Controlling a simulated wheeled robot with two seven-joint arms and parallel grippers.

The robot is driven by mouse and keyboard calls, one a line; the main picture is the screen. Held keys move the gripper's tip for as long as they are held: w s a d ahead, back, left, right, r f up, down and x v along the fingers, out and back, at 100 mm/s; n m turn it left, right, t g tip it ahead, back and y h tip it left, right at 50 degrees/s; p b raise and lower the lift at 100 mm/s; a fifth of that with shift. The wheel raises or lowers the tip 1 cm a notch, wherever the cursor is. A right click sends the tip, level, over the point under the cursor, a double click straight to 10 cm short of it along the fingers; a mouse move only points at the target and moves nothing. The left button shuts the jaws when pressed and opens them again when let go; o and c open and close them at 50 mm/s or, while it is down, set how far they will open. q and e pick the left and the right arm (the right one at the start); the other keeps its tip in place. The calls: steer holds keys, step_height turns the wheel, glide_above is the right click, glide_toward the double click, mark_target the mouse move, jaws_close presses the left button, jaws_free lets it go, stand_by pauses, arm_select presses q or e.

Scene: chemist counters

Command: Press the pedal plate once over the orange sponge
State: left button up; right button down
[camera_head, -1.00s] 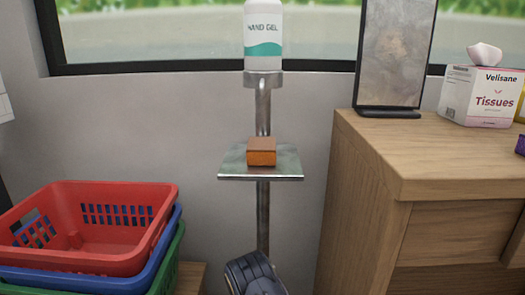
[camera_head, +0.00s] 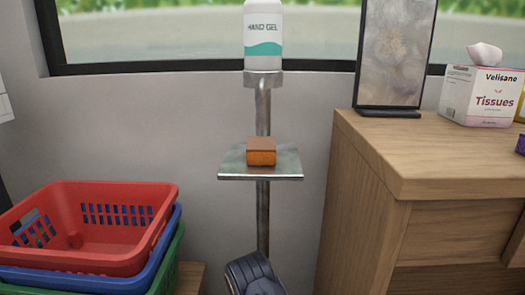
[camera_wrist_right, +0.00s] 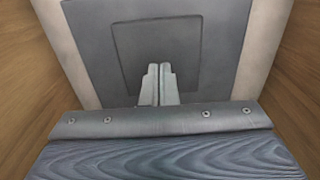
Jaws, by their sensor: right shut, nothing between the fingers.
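The orange sponge (camera_head: 261,152), brown on top, rests on the small metal tray (camera_head: 232,165) of an upright stand. A white hand gel bottle (camera_head: 263,38) sits on the holder above it. In the right wrist view my right gripper (camera_wrist_right: 160,72) is shut and empty, its fingertips together. Beyond the fingers is a dark grey panel with a smaller square in it (camera_wrist_right: 185,40), perhaps the pedal plate; I cannot tell whether the tips touch it. A dark part of my arm (camera_head: 256,275) hides the pole's lower end in the head view. My left gripper is out of view.
Stacked red, blue and green baskets (camera_head: 110,255) stand at left. A wooden counter (camera_head: 400,170) at right carries a framed panel (camera_head: 390,55) and a tissue box (camera_head: 480,95). A grey wall (camera_head: 150,130) is behind the stand. Wooden surfaces flank the wrist view.

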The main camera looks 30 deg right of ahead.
steer(key=shift+f+b, duration=0.5)
steer(key=shift+f, duration=1.5)
steer(key=shift+r, duration=0.1)
steer(key=shift+r+p, duration=1.5)
steer(key=shift+r, duration=0.5)
step_height(320, 180, up, 6)
steer(key=p, duration=0.4)
